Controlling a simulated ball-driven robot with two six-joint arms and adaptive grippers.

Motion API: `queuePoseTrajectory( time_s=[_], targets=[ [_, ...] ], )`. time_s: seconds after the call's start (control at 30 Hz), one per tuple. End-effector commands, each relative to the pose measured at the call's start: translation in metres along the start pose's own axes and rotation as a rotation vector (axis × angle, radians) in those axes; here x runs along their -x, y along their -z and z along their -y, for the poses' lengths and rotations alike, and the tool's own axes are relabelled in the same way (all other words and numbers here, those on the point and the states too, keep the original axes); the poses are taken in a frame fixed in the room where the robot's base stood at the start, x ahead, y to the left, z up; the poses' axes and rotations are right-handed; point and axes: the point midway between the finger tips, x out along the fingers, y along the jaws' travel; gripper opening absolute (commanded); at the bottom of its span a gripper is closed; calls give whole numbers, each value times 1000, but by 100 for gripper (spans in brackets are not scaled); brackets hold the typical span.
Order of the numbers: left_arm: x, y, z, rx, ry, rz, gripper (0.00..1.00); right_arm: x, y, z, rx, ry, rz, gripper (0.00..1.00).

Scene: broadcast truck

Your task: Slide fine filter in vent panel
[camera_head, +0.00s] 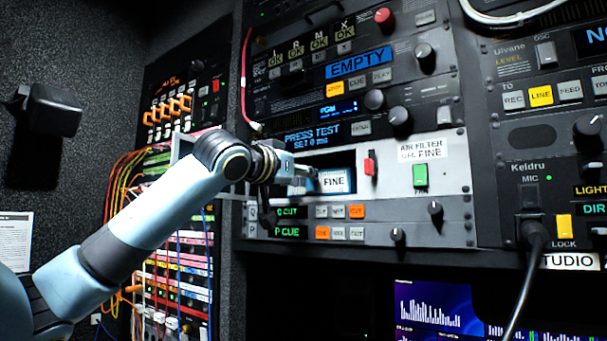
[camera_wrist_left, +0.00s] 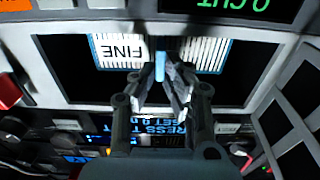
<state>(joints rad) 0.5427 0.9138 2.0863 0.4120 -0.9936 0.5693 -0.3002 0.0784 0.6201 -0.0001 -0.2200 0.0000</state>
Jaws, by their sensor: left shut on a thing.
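The fine filter (camera_head: 335,181) is a white pleated block with a blue edge and a "FINE" label. It also shows in the left wrist view (camera_wrist_left: 124,52), upside down, with pleats (camera_wrist_left: 206,54) on the other side of my fingers. My left gripper (camera_head: 306,178) is shut on the filter's blue middle grip, as the left wrist view (camera_wrist_left: 160,74) shows. The vent panel (camera_head: 456,178) is silver with a dark rectangular opening (camera_wrist_left: 70,86). The filter overlaps this opening; how deep it sits cannot be told. My right gripper is not in view.
A red latch (camera_head: 370,163) and a green switch (camera_head: 420,175) sit right of the opening. Button rows (camera_head: 340,222) lie below and a "PRESS TEST" display (camera_head: 313,137) above. Coloured cables (camera_head: 125,170) hang at left.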

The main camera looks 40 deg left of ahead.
Motion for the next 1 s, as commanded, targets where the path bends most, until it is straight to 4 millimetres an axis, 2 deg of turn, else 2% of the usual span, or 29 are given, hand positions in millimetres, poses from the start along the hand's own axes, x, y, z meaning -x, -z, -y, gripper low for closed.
queuePoseTrajectory(
  time_s=[0.6, 0.63, 0.8, 1.0],
  targets=[
    [-15, 0, -1, 0, -2, 1, 0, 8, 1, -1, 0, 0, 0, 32],
    [-15, 0, -1, -1, -2, 1, 13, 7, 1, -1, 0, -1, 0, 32],
    [-15, 0, -1, -1, -1, 1, 35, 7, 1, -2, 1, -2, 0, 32],
    [-15, -1, -1, -1, -1, 1, 36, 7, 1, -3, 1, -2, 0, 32]
  ],
)
